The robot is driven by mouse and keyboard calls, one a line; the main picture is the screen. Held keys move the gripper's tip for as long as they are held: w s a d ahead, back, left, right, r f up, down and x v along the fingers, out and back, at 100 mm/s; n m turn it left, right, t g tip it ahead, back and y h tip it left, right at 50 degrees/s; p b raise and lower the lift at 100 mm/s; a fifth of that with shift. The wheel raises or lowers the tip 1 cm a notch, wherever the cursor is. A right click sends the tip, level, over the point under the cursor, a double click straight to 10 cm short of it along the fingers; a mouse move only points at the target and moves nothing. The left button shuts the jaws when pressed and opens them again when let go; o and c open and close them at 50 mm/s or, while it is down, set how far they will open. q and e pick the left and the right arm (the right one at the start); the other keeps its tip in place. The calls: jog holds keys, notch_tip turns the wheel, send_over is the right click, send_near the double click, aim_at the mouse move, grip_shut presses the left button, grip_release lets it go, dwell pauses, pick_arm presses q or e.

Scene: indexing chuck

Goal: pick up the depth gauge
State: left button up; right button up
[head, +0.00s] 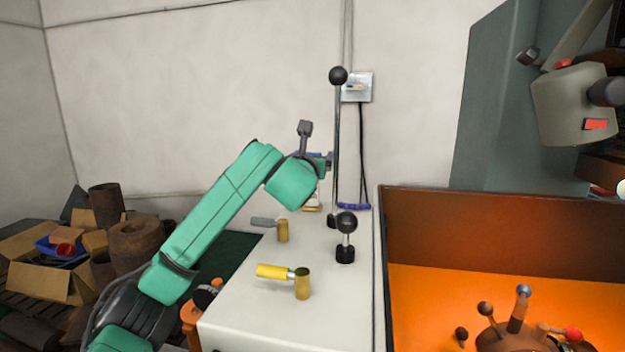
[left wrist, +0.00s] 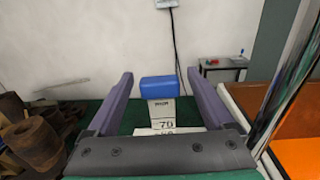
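A blue-topped upright thing with a pale lower part marked "70" stands in the middle of the left wrist view; I take it for the depth gauge (left wrist: 159,86). In the head view a bit of blue and a pale lower part (head: 312,203) show behind my left arm; the rest is hidden. My left gripper (head: 322,160) is above the far part of the white cabinet top. In the left wrist view its two purple-grey fingers (left wrist: 158,74) are spread, one on each side of the gauge, with gaps visible. My right gripper is not in view.
The white cabinet top (head: 250,310) holds two brass-ended tools (head: 302,284) (head: 283,230) and black-knobbed levers (head: 346,222). A tall rod (head: 337,140) rises close beside my left gripper. An orange-floored machine tray (head: 430,300) lies right; boxes (head: 45,280) lie left.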

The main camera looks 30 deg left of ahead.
pick_arm(q)
grip_shut()
jog(key=shift+r, duration=0.1)
